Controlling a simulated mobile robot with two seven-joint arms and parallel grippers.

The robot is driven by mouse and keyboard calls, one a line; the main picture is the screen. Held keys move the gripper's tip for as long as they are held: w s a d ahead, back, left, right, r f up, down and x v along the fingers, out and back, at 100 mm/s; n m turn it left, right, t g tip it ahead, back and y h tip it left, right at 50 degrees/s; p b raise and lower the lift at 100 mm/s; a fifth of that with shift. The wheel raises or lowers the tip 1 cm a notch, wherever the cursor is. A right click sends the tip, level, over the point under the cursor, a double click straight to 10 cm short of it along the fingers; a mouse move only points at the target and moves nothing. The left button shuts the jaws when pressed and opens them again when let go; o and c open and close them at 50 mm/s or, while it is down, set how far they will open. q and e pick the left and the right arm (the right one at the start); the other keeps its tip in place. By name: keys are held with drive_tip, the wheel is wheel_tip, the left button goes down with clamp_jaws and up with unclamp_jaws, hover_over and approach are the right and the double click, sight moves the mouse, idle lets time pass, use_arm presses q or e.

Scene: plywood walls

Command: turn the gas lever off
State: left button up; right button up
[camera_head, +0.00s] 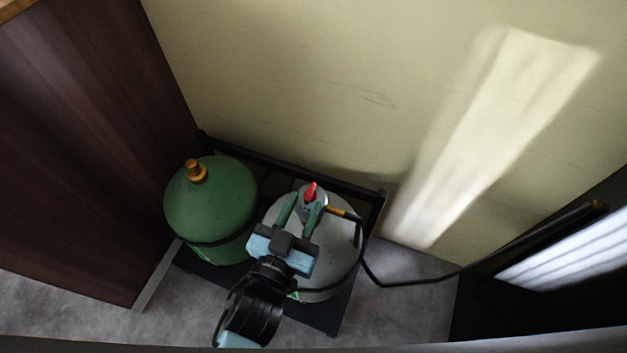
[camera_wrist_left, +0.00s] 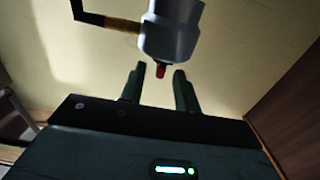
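The red gas lever (camera_head: 310,190) sits on top of the valve of the grey gas cylinder (camera_head: 343,258). My left gripper (camera_head: 306,202) is over this cylinder with its two green fingers apart, and the lever shows at the fingertips. In the left wrist view the red lever (camera_wrist_left: 160,70) appears below the grey valve body (camera_wrist_left: 171,32), in the gap between the fingertips (camera_wrist_left: 158,72). No clear contact with either finger shows. My right gripper is not in view.
A green cylinder (camera_head: 212,205) with a brass valve stands to the left on the same black rack (camera_head: 290,162). A black hose (camera_head: 410,282) runs from the grey cylinder's valve to the right. A dark wood panel (camera_head: 85,150) is at left; a pale wall (camera_head: 300,80) stands behind.

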sight(314, 183)
use_arm(q)
drive_tip(key=shift+b+x, duration=0.5)
drive_tip(key=shift+x, duration=2.5)
drive_tip(key=shift+s, duration=0.1)
clamp_jaws()
